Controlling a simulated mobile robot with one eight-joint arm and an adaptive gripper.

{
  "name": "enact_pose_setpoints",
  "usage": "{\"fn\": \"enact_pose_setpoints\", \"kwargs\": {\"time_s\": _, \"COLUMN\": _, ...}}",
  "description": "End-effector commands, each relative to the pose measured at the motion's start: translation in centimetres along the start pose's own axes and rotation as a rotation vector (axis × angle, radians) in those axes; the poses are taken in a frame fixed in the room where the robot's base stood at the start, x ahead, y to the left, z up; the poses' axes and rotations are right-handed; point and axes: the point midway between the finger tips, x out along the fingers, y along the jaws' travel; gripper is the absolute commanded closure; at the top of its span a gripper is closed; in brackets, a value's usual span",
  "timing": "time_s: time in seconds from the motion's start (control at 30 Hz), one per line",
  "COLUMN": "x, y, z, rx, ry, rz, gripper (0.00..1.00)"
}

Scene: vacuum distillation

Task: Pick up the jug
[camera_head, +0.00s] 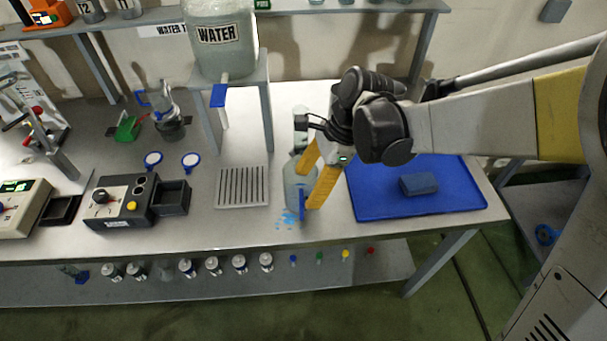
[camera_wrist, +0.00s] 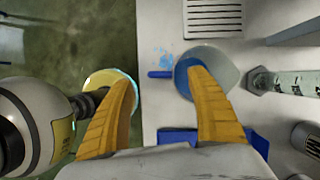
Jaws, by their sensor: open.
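A translucent jug (camera_head: 293,190) with a blue handle (camera_head: 303,203) stands on the grey bench, left of the blue tray. My gripper (camera_head: 308,189) is open, and its yellow fingers are at the jug's handle side, partly covering it. In the wrist view the round jug (camera_wrist: 224,66) appears from above, behind the tip of the right finger. Its blue handle (camera_wrist: 160,74) shows between the open fingers of my gripper (camera_wrist: 162,76). I cannot tell whether a finger touches the jug.
A grey slotted rack (camera_head: 242,187) lies left of the jug. A WATER tank (camera_head: 220,45) on a stand is behind. A clear cylinder (camera_wrist: 285,82) stands close behind the jug. Blue drops mark the bench.

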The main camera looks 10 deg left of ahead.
Motion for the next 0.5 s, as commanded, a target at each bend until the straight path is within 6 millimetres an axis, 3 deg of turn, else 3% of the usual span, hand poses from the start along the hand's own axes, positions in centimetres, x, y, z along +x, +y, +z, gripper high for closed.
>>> {"fn": "enact_pose_setpoints", "kwargs": {"time_s": 0.17, "x": 1.2, "y": 0.0, "z": -0.1, "rx": 0.000, "ry": 0.000, "rz": -0.001, "gripper": 0.33}}
{"fn": "enact_pose_setpoints", "kwargs": {"time_s": 0.5, "x": 5.8, "y": 0.1, "z": -0.1, "rx": -0.001, "ry": 0.001, "rz": -0.002, "gripper": 0.33}}
